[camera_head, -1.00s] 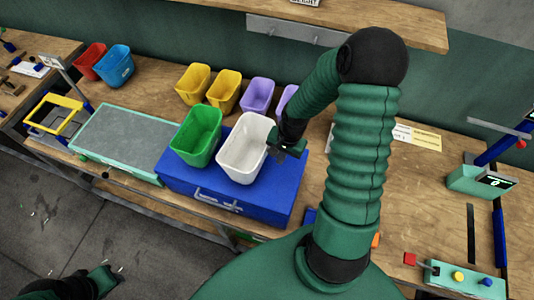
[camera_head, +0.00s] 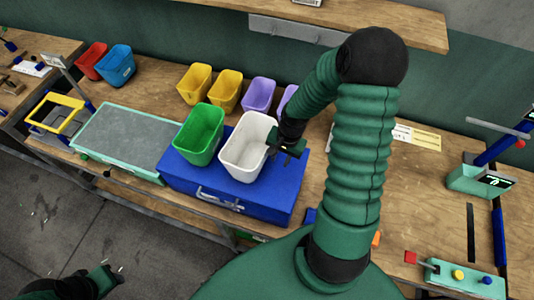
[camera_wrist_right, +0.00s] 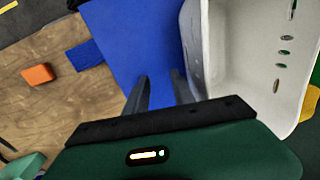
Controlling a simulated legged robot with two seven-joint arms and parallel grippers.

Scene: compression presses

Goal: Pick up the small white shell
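The small white shell (camera_head: 232,172) is an open white bin standing upright on the blue case (camera_head: 297,180), right of the green bin. Its wall with several small holes shows in the right wrist view (camera_wrist_right: 297,95). My right gripper (camera_head: 282,155) is at the shell's right rim in the head view. In the right wrist view its fingers (camera_wrist_right: 160,90) are apart with blue case between them; the shell's near wall is just right of them. Whether a finger touches the wall, I cannot tell. My left gripper (camera_head: 112,278) is low at the left, far from the shell.
The green bin (camera_head: 197,135) stands close beside the shell. Yellow bins (camera_head: 195,83) and purple bins (camera_head: 258,95) stand behind. A grey-topped tray (camera_head: 125,138) lies left of the case. An orange block (camera_wrist_right: 37,74) lies on bare wood near the case.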

